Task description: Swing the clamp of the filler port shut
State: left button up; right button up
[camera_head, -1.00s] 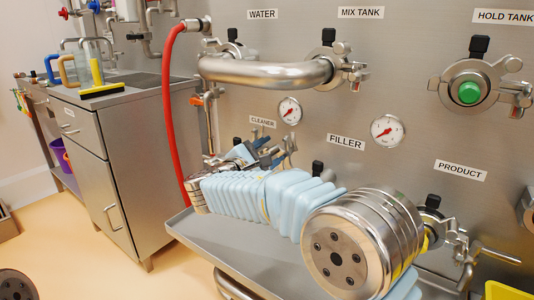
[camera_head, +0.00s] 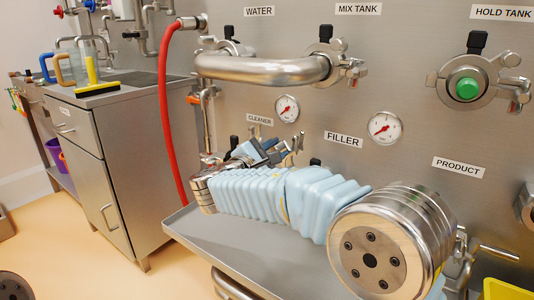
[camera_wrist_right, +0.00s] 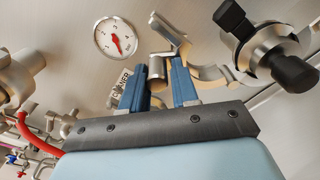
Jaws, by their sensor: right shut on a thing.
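My right gripper (camera_head: 277,148) reaches in front of the filler panel, below the cleaner gauge. In the right wrist view its two blue fingers (camera_wrist_right: 160,78) are shut on a silver metal part of the clamp (camera_wrist_right: 160,66). The clamp's free end (camera_head: 298,141) sticks up beyond the fingers in the head view. A curved clamp arm (camera_wrist_right: 212,74) runs from near the right finger towards a round metal port with black knobs (camera_wrist_right: 268,50). My right arm hides most of the filler port in the head view, below the FILLER label (camera_head: 343,139). My left gripper is not in view.
A pressure gauge (camera_head: 286,108) and a second gauge (camera_head: 385,127) are on the panel. A large bent pipe (camera_head: 262,69) is above the gripper. A red hose (camera_head: 169,110) hangs at the left. A steel tray (camera_head: 200,239) lies below my arm.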

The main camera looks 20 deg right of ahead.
jog(key=shift+s+d+r+h, duration=0.3)
jog(key=shift+d+r+h, duration=0.1)
jog(key=shift+d+r, duration=0.35)
jog(key=shift+c, duration=0.4)
jog(key=shift+d, duration=0.1)
jog(key=shift+f, duration=0.1)
jog(key=shift+s+d+f+b, duration=0.1)
jog(key=shift+s+d+b, duration=0.2)
jog(key=shift+s+d, duration=0.1)
grip_shut()
jog(key=shift+s+d+b, duration=0.45)
jog(key=shift+s+d, duration=0.3)
jog(key=shift+s, duration=0.35)
jog(key=shift+a+f, duration=0.1)
jog(key=shift+f, duration=0.05)
